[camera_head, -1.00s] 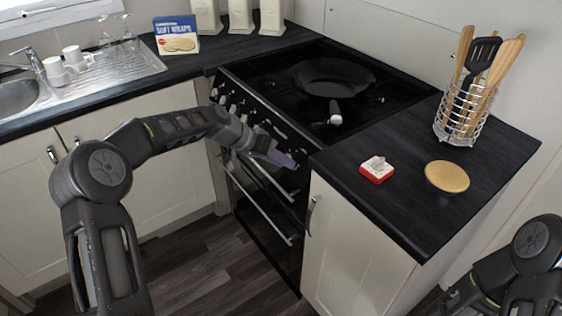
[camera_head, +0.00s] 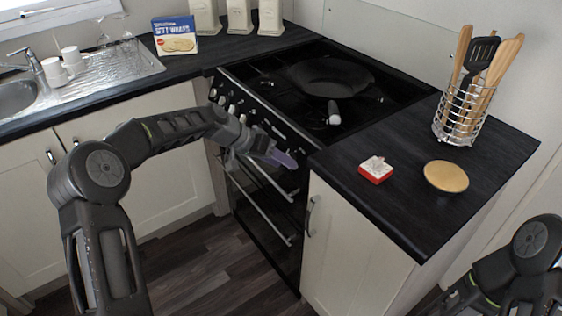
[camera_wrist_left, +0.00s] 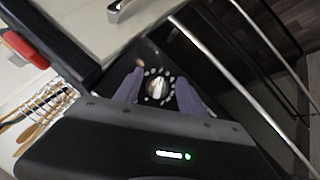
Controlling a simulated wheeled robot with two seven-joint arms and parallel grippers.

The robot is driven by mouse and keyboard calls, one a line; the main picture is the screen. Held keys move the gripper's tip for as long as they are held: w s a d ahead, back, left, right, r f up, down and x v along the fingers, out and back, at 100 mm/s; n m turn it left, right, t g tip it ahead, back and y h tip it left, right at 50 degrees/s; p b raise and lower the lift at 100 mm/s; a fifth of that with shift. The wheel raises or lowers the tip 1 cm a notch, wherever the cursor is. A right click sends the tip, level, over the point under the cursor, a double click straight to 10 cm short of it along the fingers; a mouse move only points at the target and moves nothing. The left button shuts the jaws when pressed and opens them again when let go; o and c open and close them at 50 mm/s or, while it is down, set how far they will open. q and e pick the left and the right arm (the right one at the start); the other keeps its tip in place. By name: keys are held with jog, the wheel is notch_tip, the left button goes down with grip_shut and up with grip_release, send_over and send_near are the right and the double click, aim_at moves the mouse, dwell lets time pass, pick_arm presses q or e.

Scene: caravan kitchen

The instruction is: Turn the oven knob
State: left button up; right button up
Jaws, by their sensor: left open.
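The black oven (camera_head: 262,190) has a row of silver knobs along its upper front. In the left wrist view one silver knob (camera_wrist_left: 157,88) sits on a black panel with a ring of white marks around it. My left gripper (camera_head: 270,156) is at the right end of the oven's front. In the left wrist view the open left gripper (camera_wrist_left: 158,93) has one purple finger on each side of this knob. I cannot tell whether the fingers touch it. In the head view the gripper hides this knob.
A black pan (camera_head: 331,76) stands on the hob. The right counter (camera_head: 405,205) holds a red and white box (camera_head: 376,169), a round tan item (camera_head: 446,177) and a wire utensil holder (camera_head: 462,115). Oven handles (camera_head: 262,205) lie below my left gripper. My right arm shows at lower right.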

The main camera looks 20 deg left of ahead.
pick_arm(q)
jog(key=v, duration=0.7)
jog(key=shift+a+r+b, duration=0.15)
jog(key=shift+r+b, duration=0.05)
jog(key=shift+b, duration=0.2)
jog(key=s+d+f+n+g+y, duration=0.1)
jog(key=s+d+f, duration=0.25)
jog(key=f, duration=0.55)
jog(key=s+d+f+n+g, duration=0.1)
jog(key=s+d+f+n, duration=0.1)
jog(key=s+f, duration=0.45)
jog(key=s+d+f+n+y, duration=0.1)
jog(key=s+d+f, duration=0.15)
jog(key=f, duration=0.85)
jog(key=s+d+f+n+g, duration=0.15)
jog(key=s+f, duration=0.25)
jog(key=s, duration=0.5)
jog(key=s+d+f+g+y, duration=0.15)
jog(key=s+f, duration=0.25)
jog(key=s, duration=0.6)
jog(key=s+d+f+n, duration=0.15)
jog(key=s+f, duration=0.25)
jog(key=s, duration=0.5)
jog(key=w+d+r+m+t+p, duration=0.1)
jog(key=w+d+r+p, duration=0.1)
jog(key=r, duration=0.3)
jog(key=shift+w+d+m, duration=0.4)
jog(key=shift+w+d, duration=0.2)
jog(key=shift+w, duration=0.25)
